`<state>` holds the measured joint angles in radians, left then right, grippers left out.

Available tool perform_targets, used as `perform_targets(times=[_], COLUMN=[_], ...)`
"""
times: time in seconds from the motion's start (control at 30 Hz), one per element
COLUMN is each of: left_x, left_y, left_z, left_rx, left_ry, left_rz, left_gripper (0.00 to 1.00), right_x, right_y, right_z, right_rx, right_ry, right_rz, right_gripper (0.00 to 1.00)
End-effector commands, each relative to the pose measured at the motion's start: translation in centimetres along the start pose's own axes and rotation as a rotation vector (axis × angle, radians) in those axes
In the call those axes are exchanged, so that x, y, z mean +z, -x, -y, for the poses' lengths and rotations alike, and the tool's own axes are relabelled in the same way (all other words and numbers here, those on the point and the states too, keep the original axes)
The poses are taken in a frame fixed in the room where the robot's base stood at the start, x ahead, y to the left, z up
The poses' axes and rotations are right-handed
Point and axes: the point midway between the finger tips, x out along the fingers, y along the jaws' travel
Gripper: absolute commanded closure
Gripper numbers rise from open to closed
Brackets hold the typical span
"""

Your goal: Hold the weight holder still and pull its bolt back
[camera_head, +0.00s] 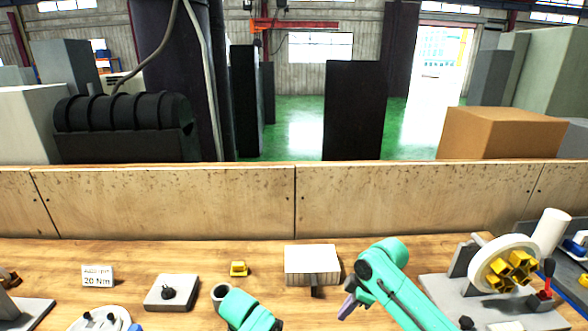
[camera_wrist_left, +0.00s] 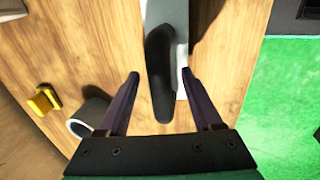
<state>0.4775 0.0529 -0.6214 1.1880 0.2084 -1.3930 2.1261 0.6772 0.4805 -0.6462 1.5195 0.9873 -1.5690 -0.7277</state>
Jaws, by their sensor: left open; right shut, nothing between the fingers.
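In the left wrist view my left gripper (camera_wrist_left: 162,95) is open, its dark fingers apart on either side of a black handle (camera_wrist_left: 160,85) on a light grey body. I cannot tell whether they touch it. In the head view a pale block (camera_head: 312,262) with a black part on its front stands right of my left arm; the left fingers are hidden there. My right gripper (camera_head: 348,304) is shut and empty, low and just right of this block. At the right, a white disc (camera_head: 487,262) carries yellow pieces (camera_head: 512,268) on a grey base. I cannot tell which part is the bolt.
A small yellow piece (camera_head: 239,268) and a grey ring (camera_head: 221,292) lie left of the block. A grey block with a black knob (camera_head: 168,292) and a 20 Nm sign (camera_head: 97,276) stand further left. A wooden panel (camera_head: 180,200) closes the table's back.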

Motion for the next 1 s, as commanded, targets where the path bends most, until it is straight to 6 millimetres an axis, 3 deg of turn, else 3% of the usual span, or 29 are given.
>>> perform_targets(times=[0.17, 0.4, 0.57, 0.9, 1.0], left_x=[0.1, 0.2, 0.1, 0.0, -0.2], left_y=[1.8, 8.3, 11.2, 12.0, 11.5], left_z=[-0.1, -0.1, -0.1, 0.0, 0.8], left_rx=[0.002, 0.004, 0.001, -0.001, -0.003], left_ry=[0.0, 0.0, -0.001, -0.001, -0.054], left_rz=[0.002, 0.004, 0.002, 0.0, 0.012], left_gripper=[0.33, 0.33, 0.33, 0.33, 0.33], right_x=[0.0, 0.0, 0.0, 0.0, -0.1], right_y=[0.0, 0.0, 0.0, 0.0, -0.9], right_z=[0.0, 0.0, 0.0, 0.0, 1.0], right_rx=[0.0, 0.0, 0.0, 0.0, -0.002], right_ry=[0.0, 0.0, 0.0, 0.0, -0.014], right_rz=[0.0, 0.0, 0.0, 0.0, -0.003], right_gripper=[1.0, 1.0, 1.0, 1.0, 1.0])
